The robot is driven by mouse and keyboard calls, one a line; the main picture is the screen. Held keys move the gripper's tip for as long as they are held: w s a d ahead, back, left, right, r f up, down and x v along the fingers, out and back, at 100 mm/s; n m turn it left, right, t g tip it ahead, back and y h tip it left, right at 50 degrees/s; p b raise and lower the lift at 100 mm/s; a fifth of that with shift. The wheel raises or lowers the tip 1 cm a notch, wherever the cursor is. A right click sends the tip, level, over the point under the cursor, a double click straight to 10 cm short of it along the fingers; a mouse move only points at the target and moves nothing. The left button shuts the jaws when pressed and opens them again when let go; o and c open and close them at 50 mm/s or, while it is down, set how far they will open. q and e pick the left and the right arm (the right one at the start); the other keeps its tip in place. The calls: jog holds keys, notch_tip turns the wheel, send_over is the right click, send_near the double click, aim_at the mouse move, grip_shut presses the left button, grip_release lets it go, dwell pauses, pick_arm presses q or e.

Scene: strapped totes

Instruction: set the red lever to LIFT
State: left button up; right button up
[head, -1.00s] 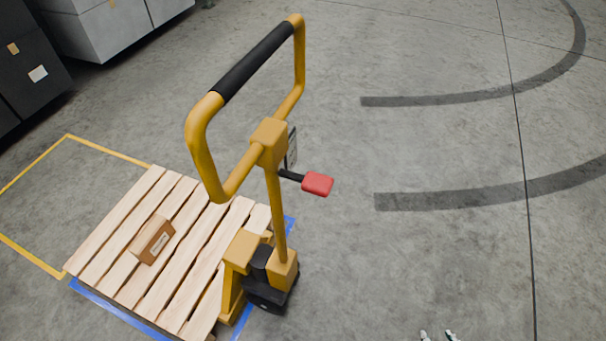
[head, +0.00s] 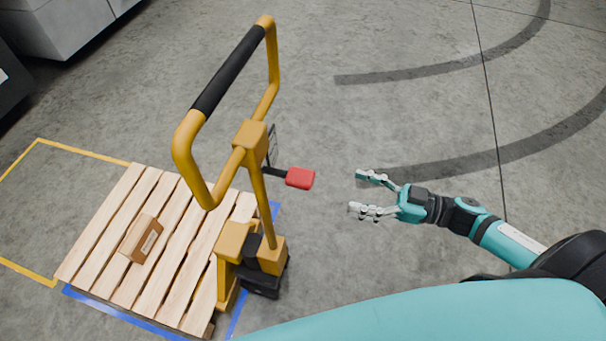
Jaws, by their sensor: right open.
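The red lever (head: 300,178) sticks out to the right of the yellow pallet jack's post on a short black rod. The yellow pallet jack (head: 258,205) stands upright at the pallet's right end, with a black-gripped loop handle (head: 230,72) at the top. A small plate (head: 272,145) beside the post is seen nearly edge-on, so its markings cannot be read. My right gripper (head: 358,192) is open and empty, to the right of the red lever, its fingers pointing left towards it with a clear gap between. My left gripper is not in view.
Grey boxes (head: 62,35) stand at the back left. The floor at the right is open, with dark curved stripes.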

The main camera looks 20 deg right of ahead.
aim_at(305, 176)
jog(key=p+x, duration=0.2)
jog(key=x, duration=1)
jog(key=shift+w+a, duration=0.25)
